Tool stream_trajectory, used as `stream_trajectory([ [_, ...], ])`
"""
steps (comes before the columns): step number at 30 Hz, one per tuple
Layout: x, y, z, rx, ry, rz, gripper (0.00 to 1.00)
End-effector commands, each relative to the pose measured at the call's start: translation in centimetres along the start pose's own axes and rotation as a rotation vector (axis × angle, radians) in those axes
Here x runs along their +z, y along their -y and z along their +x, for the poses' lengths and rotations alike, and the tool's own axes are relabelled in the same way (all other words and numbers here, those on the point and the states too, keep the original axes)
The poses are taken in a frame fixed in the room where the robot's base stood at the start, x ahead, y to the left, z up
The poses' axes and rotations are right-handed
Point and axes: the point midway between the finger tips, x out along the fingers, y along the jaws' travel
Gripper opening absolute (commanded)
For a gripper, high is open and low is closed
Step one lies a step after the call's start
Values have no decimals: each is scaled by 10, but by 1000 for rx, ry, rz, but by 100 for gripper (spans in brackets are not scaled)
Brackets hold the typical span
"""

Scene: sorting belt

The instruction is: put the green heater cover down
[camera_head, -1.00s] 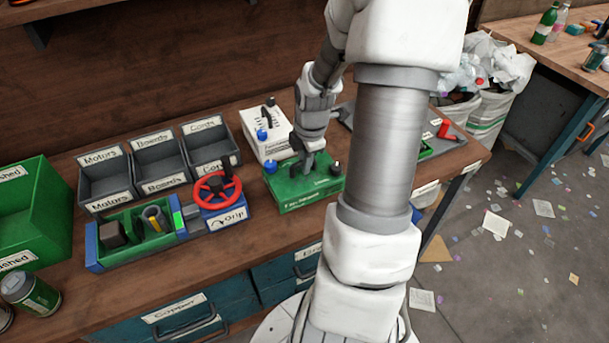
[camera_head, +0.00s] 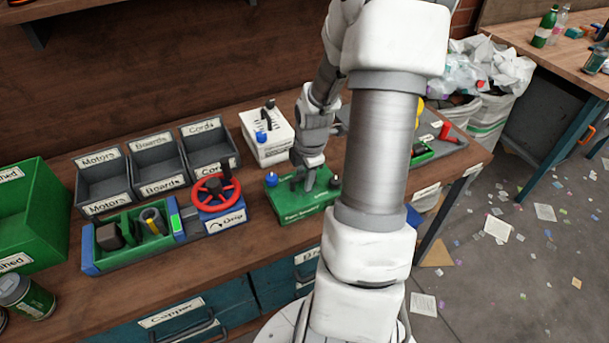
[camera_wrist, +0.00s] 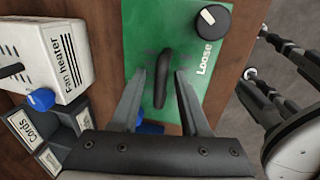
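The green heater cover (camera_head: 302,208) is a flat green box-like piece with a dark handle and knobs on top. It appears to lie flat on the bench near the front edge, right of the red wheel. In the wrist view the cover (camera_wrist: 140,25) shows its black knob (camera_wrist: 212,20) by the word "Loose" and its upright black handle (camera_wrist: 163,75). My gripper (camera_wrist: 161,78) is over the cover, fingers on either side of the handle, with a visible gap on both sides. My gripper (camera_head: 303,180) partly hides the handle in the head view.
The white fan heater (camera_head: 268,148) stands just behind the cover. A red wheel (camera_head: 217,190) and a green-blue tray (camera_head: 125,258) are to the left, with grey bins (camera_head: 155,165) behind. A grey board (camera_head: 455,140) lies to the right.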

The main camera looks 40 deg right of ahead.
Motion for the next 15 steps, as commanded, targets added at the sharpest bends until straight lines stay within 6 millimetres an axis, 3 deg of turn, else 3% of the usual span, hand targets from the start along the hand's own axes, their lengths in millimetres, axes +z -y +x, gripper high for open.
stream_trajectory([
  [8, 0, -1, -9, 0, 0, 2, 46],
  [15, 1, -1, -58, 2, 3, 3, 46],
])
